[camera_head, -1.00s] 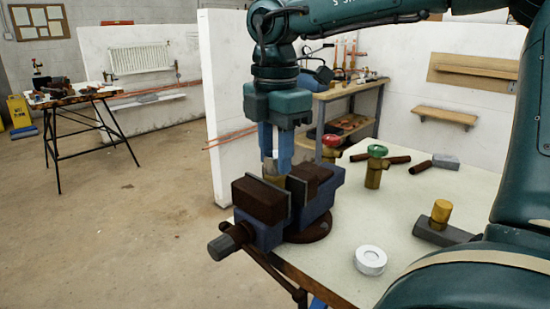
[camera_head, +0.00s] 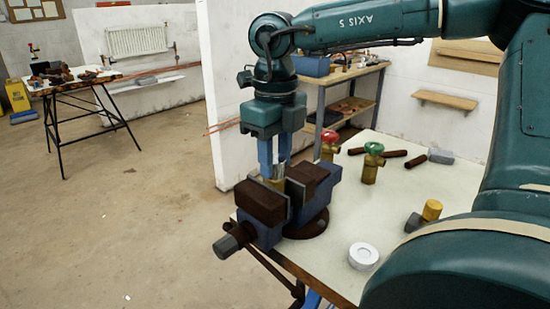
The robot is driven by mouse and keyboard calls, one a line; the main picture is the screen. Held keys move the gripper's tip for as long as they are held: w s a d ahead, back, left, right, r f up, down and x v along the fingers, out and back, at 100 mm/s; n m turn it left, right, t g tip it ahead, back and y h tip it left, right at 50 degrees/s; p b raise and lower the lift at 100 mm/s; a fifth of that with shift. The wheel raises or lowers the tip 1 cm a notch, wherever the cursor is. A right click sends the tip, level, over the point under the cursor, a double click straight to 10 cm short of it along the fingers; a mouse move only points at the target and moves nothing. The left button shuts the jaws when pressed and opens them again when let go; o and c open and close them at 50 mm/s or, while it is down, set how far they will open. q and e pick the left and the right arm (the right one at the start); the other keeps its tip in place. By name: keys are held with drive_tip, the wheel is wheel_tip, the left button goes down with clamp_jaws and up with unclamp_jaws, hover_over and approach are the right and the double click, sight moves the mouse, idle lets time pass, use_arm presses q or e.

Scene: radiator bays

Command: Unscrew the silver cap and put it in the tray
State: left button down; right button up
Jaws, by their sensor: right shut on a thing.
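My right gripper (camera_head: 273,177) points straight down over the blue and brown vise (camera_head: 321,193) at the table's near left corner. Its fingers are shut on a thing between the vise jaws. A brass-coloured fitting (camera_head: 274,184) shows just below the fingertips, between the jaws. I cannot make out the silver cap; the fingers and jaws hide most of what is gripped. A small round white dish (camera_head: 363,256) lies on the table right of the vise; I cannot tell whether it is the tray. My left gripper is not in view.
Brass valves with a red handwheel (camera_head: 329,136) and a green handwheel (camera_head: 374,148) stand behind the vise. A yellow-topped fitting (camera_head: 431,210) is at the right, near my arm. Brown pipe pieces (camera_head: 417,161) lie at the back. The pale tabletop (camera_head: 393,210) is clear in its middle.

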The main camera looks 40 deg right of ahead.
drive_tip(key=n+p, duration=0.1)
drive_tip(key=n, duration=0.4)
drive_tip(key=shift+r, duration=0.1)
drive_tip(key=shift+n, duration=1.1)
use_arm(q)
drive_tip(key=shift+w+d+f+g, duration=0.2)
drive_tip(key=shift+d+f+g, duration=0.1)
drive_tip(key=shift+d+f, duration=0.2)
use_arm(e)
drive_tip(key=o, duration=1)
drive_tip(key=shift+c, duration=0.2)
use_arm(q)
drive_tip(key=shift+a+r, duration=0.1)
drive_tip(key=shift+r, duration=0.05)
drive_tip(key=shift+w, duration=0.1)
